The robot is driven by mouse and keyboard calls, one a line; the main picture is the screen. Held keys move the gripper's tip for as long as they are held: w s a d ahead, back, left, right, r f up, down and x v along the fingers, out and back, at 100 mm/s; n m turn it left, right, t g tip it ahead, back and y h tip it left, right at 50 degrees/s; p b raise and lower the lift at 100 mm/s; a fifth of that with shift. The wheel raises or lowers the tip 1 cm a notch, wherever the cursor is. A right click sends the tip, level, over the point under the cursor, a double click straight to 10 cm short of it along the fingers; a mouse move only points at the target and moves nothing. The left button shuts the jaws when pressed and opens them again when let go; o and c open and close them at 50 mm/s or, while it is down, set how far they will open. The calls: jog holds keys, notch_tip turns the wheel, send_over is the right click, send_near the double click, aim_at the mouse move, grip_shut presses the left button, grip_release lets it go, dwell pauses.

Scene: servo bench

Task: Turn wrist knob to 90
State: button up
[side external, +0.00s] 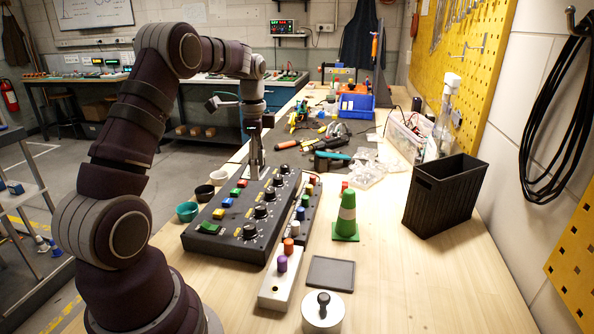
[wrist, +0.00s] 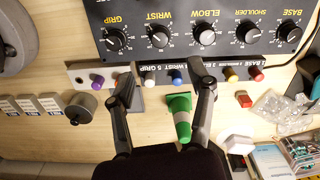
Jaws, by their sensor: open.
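The wrist knob (wrist: 158,38) is a round black dial with a white-marked scale on the dark control panel (wrist: 180,12). Its label reads upside down in the wrist view. It sits between the grip knob (wrist: 115,40) and the elbow knob (wrist: 204,34). In the side view the wrist knob (side external: 260,211) is second from the near end of the row. I cannot read its pointer angle. My gripper (wrist: 166,77) is open and empty, its fingers apart. In the side view my gripper (side external: 253,172) hangs upright toward the panel's far end, apart from the wrist knob.
A pale strip with coloured pegs (side external: 282,264) runs beside the panel. A green-and-white cone (side external: 345,216), a black bin (side external: 445,195) and a white round dial box (side external: 322,314) stand to the right. Cups (side external: 187,211) stand on the left. Tools clutter the far bench.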

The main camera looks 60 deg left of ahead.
aim_at(260, 206)
notch_tip(260, 206, down, 10)
jog(key=shift+r, duration=0.1)
grip_shut()
dwell(0.4)
